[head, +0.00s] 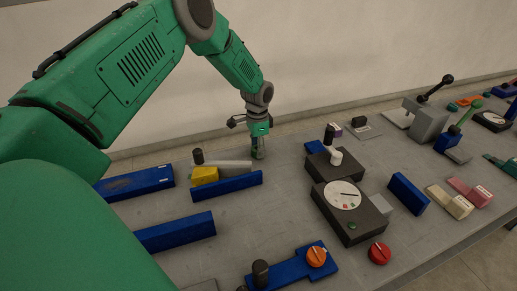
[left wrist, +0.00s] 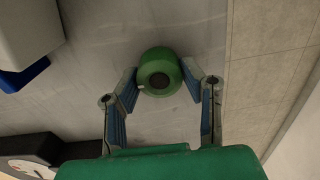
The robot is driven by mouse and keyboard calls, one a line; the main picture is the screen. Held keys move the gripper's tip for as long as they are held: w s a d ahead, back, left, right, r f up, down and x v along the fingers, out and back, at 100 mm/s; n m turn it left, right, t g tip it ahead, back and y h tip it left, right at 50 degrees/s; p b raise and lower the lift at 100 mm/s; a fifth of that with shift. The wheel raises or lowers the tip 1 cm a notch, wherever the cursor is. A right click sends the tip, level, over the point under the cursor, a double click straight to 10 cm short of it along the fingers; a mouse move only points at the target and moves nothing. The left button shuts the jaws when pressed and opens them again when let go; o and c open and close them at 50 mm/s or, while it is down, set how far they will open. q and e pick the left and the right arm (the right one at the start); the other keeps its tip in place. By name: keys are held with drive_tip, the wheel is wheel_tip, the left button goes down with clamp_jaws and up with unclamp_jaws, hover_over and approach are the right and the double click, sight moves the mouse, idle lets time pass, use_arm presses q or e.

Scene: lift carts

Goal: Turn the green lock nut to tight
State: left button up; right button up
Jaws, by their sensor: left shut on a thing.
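The green lock nut (left wrist: 160,58) shows in the left wrist view as a round green ring with a dark centre and a small pale mark on its left side. My left gripper (left wrist: 160,78) is shut on it, with one finger on each side. In the head view my left gripper (head: 258,151) points down at the far edge of the grey table; the nut cannot be told apart from the fingers there. Which way the nut is turned is not clear. My right gripper is not in view.
A grey bar with a yellow block (head: 204,176) and a blue rail (head: 226,186) lies just left of the gripper. A dark box with a white dial (head: 342,195) stands to the right. Bare table lies between.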

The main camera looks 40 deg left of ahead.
sight(256, 147)
use_arm(q)
drive_tip(key=shift+a, duration=0.15)
drive_tip(key=o, duration=1.1)
drive_tip(key=shift+s, duration=0.1)
drive_tip(key=shift+o, duration=0.2)
drive_tip(key=shift+a, duration=0.1)
wheel_tip(256, 147, up, 12)
drive_tip(key=shift+f, duration=0.1)
